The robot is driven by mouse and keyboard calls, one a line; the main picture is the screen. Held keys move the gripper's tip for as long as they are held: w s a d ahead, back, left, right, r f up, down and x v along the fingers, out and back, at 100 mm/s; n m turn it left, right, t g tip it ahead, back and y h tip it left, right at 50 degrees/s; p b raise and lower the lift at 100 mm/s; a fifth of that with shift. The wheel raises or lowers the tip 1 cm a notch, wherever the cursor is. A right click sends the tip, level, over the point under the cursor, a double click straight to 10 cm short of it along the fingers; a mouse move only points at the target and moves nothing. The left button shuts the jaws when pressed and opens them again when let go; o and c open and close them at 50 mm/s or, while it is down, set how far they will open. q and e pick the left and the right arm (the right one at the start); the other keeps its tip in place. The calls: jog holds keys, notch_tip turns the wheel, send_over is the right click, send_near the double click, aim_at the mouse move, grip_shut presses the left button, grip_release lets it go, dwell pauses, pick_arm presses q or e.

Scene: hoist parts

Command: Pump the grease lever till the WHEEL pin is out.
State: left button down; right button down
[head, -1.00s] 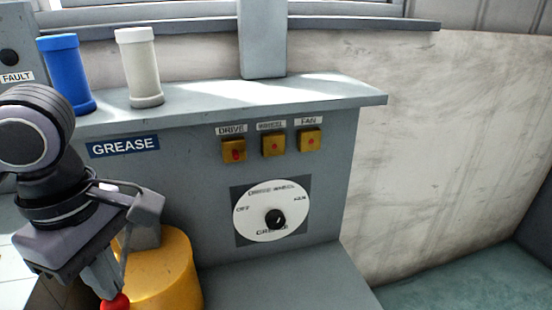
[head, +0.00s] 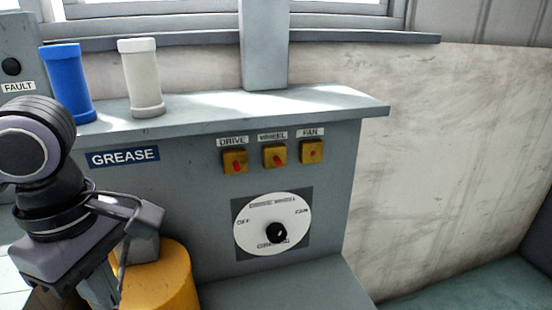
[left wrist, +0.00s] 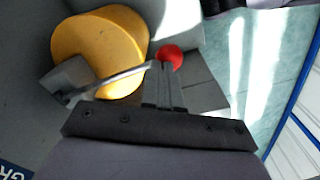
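Three yellow blocks with red pins sit on the grey panel: DRIVE (head: 235,163), WHEEL (head: 275,157) and FAN (head: 312,152). The DRIVE and WHEEL pins show as longer red stubs; the FAN pin shows as a small dot. The grease lever (left wrist: 125,75) is a thin rod from a grey block beside the yellow drum (left wrist: 105,40), ending in a red ball (left wrist: 171,54). My left gripper (left wrist: 169,70) is at the ball end, its fingers together on it. In the head view its fingertips are cut off at the bottom. My right gripper is not in view.
A white dial (head: 272,222) with a black knob is below the pins. A blue cylinder (head: 67,85) and a white cylinder (head: 141,80) stand on the ledge. The GREASE label (head: 124,157) is left of the pins. A grey ledge (head: 275,287) juts out below the dial.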

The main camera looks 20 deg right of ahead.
pick_arm(q)
jog(key=shift+r+p, duration=1.45)
jog(key=shift+r, duration=0.95)
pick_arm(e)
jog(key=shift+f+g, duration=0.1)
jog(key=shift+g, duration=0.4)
pick_arm(q)
jog(key=shift+r, duration=0.35)
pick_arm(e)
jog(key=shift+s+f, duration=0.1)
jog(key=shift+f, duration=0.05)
